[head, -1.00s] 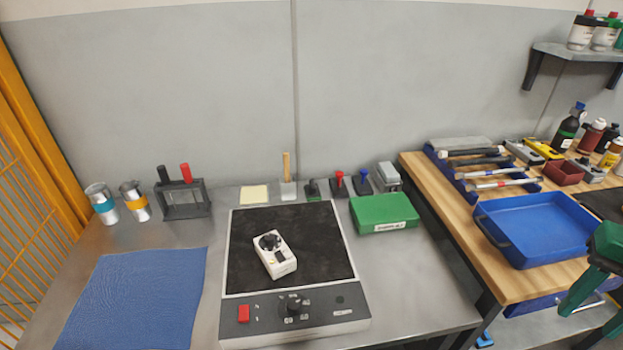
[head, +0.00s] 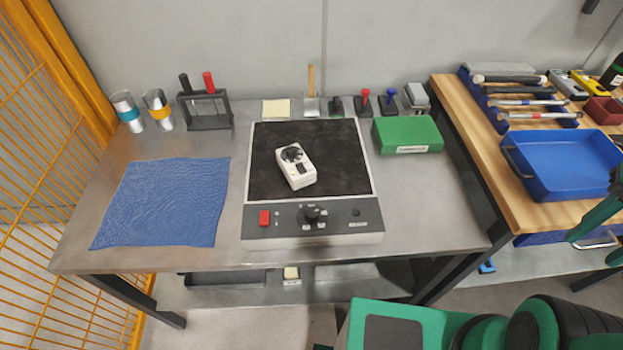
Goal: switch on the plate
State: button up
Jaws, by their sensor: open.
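The plate (head: 262,188) stands on the grey metal bench, with a black top and a dark control panel along its front. A white device with a black dial (head: 296,167) lies on the plate's top. My gripper (head: 591,250) is at the right edge, partly cut off, open and well away from the plate.
A blue mat (head: 165,203) lies left of the plate and a green box (head: 407,135) stands to its right. Two cups, a rack and stamps line the back. A blue tray (head: 512,165) is on the wooden bench. The bench front before the plate is clear.

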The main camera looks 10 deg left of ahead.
aim_at(265, 216)
jog(key=u, duration=2.1)
jog(key=k, duration=1.2)
jog(key=z, duration=0.5)
jog(key=i, duration=0.9)
